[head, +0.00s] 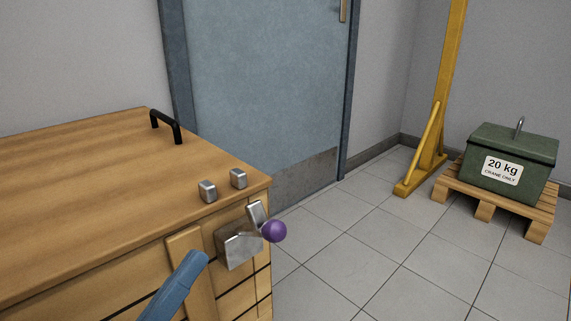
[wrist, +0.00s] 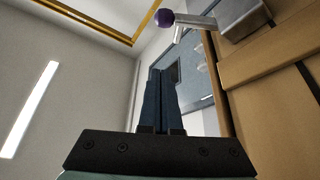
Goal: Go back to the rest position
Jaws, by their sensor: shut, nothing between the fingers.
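My gripper (wrist: 163,76) shows in the wrist view with its two dark blue fingers side by side and closed, nothing between them. They point toward the blue door. In the head view a blue bar, which appears to be my gripper's fingers (head: 200,257), rises from the bottom edge in front of the wooden cabinet. Its tip is left of and below a metal bracket and apart from the purple knob. The rest of my arm is out of the head view.
The wooden cabinet (head: 90,185) carries a black handle (head: 165,125) and two small metal blocks. A metal bracket (head: 238,246) with a purple knob (head: 274,231) juts from its side; the knob also shows in the wrist view (wrist: 166,17). A green weight (head: 510,160) sits on a pallet. The tiled floor between is clear.

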